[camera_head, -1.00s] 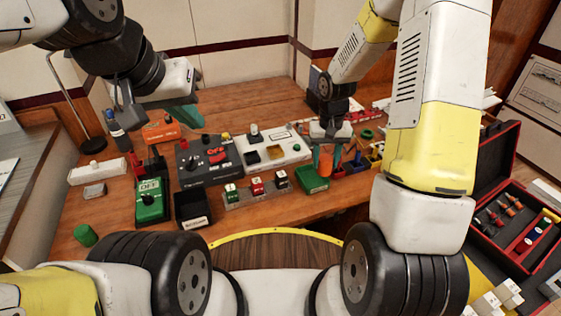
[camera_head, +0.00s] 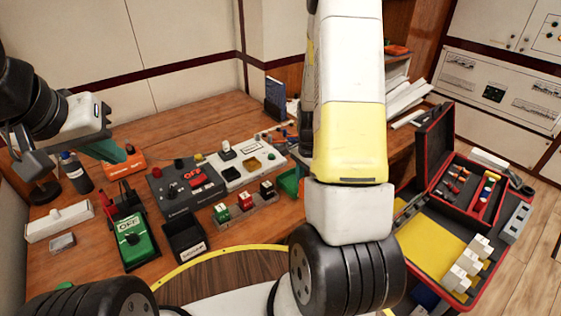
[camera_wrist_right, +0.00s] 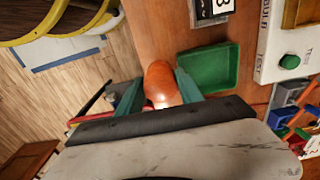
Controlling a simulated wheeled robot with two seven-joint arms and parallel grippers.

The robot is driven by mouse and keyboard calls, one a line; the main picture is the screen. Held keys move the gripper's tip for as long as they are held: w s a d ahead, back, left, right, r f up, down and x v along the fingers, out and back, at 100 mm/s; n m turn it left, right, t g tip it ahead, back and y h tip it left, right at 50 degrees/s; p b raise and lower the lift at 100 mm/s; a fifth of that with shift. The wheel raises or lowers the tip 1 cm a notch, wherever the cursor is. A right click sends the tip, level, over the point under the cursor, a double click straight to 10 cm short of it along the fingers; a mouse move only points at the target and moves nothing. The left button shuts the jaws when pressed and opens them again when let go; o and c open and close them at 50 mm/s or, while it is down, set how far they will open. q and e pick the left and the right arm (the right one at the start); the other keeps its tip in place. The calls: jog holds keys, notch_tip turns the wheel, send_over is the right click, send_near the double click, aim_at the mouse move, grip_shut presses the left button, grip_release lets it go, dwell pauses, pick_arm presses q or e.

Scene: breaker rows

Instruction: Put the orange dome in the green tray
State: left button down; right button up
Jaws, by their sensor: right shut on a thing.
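The orange dome (camera_wrist_right: 159,80) is between the teal fingers of my right gripper (camera_wrist_right: 161,90), which is shut on it. In the right wrist view the green tray (camera_wrist_right: 210,68) is just right of the dome and looks empty; the dome is beside it, not over it. In the head view the tray (camera_head: 289,182) shows only partly at the edge of my right arm, which hides the right gripper and the dome. My left gripper (camera_head: 75,158) is at the upper left, its fingers apart and empty, above the table's far left part.
A black bin (camera_head: 184,238) and a row of numbered blocks (camera_head: 244,207) stand left of the tray. A grey switch panel (camera_head: 186,186) and a white panel (camera_head: 240,165) are behind them. A green meter (camera_head: 131,238) is at left, an open toolcase (camera_head: 466,190) at right.

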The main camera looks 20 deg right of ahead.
jog(key=w, duration=0.6)
jog(key=w+f, duration=0.1)
jog(key=w, duration=0.2)
jog(key=shift+w+a, duration=0.15)
jog(key=shift+w, duration=0.15)
jog(key=shift+s+f, duration=0.1)
jog(key=shift+f, duration=1.6)
jog(key=shift+f, duration=0.1)
jog(key=o, duration=1.3)
